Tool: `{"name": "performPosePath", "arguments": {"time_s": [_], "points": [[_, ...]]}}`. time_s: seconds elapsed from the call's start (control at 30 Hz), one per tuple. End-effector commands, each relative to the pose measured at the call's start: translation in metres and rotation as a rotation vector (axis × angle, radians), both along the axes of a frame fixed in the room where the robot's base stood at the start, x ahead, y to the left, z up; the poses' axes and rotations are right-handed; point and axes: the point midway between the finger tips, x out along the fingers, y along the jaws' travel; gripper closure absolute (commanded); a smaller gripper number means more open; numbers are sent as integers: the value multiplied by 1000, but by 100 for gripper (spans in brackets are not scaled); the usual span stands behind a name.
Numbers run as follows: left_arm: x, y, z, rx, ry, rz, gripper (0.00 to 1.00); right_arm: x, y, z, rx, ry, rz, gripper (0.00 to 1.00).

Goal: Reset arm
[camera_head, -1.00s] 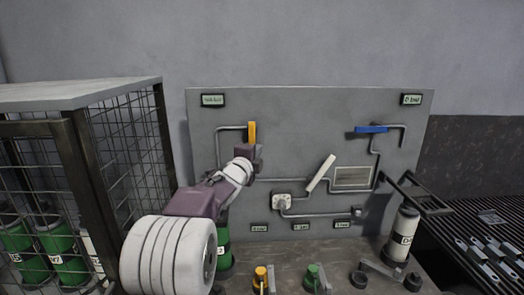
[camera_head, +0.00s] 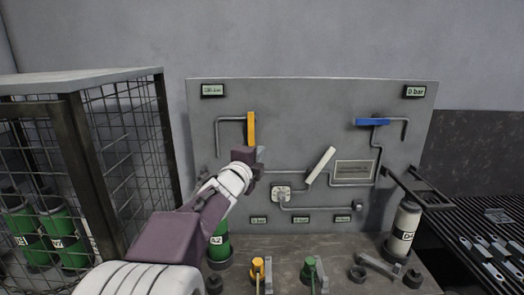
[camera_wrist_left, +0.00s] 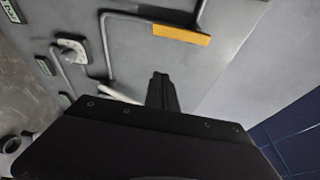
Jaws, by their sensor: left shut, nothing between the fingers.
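My left gripper (camera_head: 254,156) is shut and empty in front of the grey panel, just below the yellow handle (camera_head: 251,129). In the left wrist view its dark fingers (camera_wrist_left: 161,86) are together, with the yellow handle (camera_wrist_left: 181,34) beyond them and apart from them. The yellow handle hangs vertical in the head view. A blue handle (camera_head: 372,122) lies horizontal at the panel's upper right, and a white handle (camera_head: 321,163) is tilted near the middle. My right gripper does not show.
The grey panel (camera_head: 300,98) carries pipes and small displays. A wire cage (camera_head: 130,150) with green cylinders (camera_head: 62,232) stands at the left. A green cylinder (camera_head: 219,245) and a white cylinder (camera_head: 403,230) stand before the panel. A dark slatted rack (camera_head: 495,240) is at the right.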

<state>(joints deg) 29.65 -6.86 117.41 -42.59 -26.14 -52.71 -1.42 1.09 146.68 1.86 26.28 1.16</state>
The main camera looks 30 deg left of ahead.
Motion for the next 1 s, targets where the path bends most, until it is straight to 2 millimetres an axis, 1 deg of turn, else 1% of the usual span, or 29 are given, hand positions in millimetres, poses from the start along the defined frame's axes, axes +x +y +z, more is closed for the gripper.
{"name": "performPosePath", "arguments": {"time_s": [0.27,0.33,0.37,0.43,0.47,0.5,0.53,0.57,0.6,0.63,0.67,0.7,0.77,0.8,0.87,0.9,1.0], "points": [[-1,0,0,0,0,0,100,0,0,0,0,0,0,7],[1,-5,3,0,0,-11,100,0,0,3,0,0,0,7],[4,-12,5,-1,1,-27,100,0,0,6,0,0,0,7],[17,-44,9,-9,17,-99,100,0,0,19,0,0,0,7],[23,-65,4,-25,40,-141,100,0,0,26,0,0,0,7],[29,-94,-13,-75,90,-191,100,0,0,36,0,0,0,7],[30,-112,-35,-140,152,-205,100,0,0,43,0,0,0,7],[27,-127,-61,-227,225,-197,100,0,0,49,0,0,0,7],[17,-140,-97,-351,323,-162,100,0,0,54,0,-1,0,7],[7,-149,-124,-443,399,-123,100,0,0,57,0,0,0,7],[-6,-155,-149,-533,473,-74,100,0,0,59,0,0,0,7],[-27,-162,-181,-648,568,5,100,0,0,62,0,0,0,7],[-64,-171,-224,-807,700,146,100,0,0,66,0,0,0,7],[-90,-174,-248,-905,775,256,100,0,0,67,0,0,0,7],[-130,-176,-277,-1036,864,430,100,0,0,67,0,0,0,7],[-154,-176,-292,-1115,903,549,100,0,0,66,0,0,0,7],[-202,-179,-311,-1270,957,812,100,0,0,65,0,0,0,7]]}}
